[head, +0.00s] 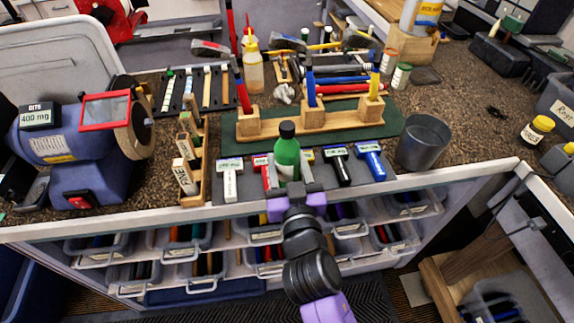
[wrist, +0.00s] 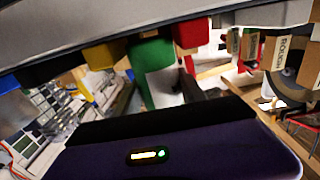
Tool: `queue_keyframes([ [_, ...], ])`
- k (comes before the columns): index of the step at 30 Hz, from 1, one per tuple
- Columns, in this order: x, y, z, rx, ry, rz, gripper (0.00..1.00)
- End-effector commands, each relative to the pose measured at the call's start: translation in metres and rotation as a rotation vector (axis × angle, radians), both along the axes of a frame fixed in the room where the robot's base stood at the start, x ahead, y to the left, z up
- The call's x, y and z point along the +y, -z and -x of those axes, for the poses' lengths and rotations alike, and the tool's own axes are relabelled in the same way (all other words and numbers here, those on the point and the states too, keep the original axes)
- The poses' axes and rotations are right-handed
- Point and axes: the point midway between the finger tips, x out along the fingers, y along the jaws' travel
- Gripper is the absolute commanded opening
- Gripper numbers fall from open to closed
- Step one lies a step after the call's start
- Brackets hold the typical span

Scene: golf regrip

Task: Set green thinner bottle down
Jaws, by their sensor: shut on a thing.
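The green thinner bottle (head: 287,158) with a black cap stands about upright at the front edge of the workbench (head: 130,202). My gripper (head: 290,190) reaches up from the front and is shut on the bottle's lower part. The fingers hide the bottle's base, so I cannot tell whether it touches the bench. In the wrist view a green shape with a white label, apparently the bottle (wrist: 150,56), shows beyond the dark gripper edge.
Small labelled tools lie on a dark mat, including a white one (head: 230,180), a black one (head: 338,165) and a blue one (head: 370,160). A wooden tool rack (head: 310,122) stands behind the bottle. A grey cup (head: 424,140) stands right.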

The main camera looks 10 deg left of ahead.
Motion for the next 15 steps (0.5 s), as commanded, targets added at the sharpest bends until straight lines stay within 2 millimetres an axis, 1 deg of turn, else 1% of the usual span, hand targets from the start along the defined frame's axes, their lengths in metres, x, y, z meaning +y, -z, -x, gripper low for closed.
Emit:
queue_keyframes([
  [2,0.0003,0.0057,0.0000,-0.001,-0.001,0.000,0.05],
  [9,0.0002,0.0053,0.0000,-0.002,-0.001,-0.001,0.05],
  [14,0.0001,0.0094,-0.0001,-0.001,-0.001,0.000,0.05],
  [15,0.0001,0.0083,0.0000,-0.001,-0.001,0.000,0.54],
])
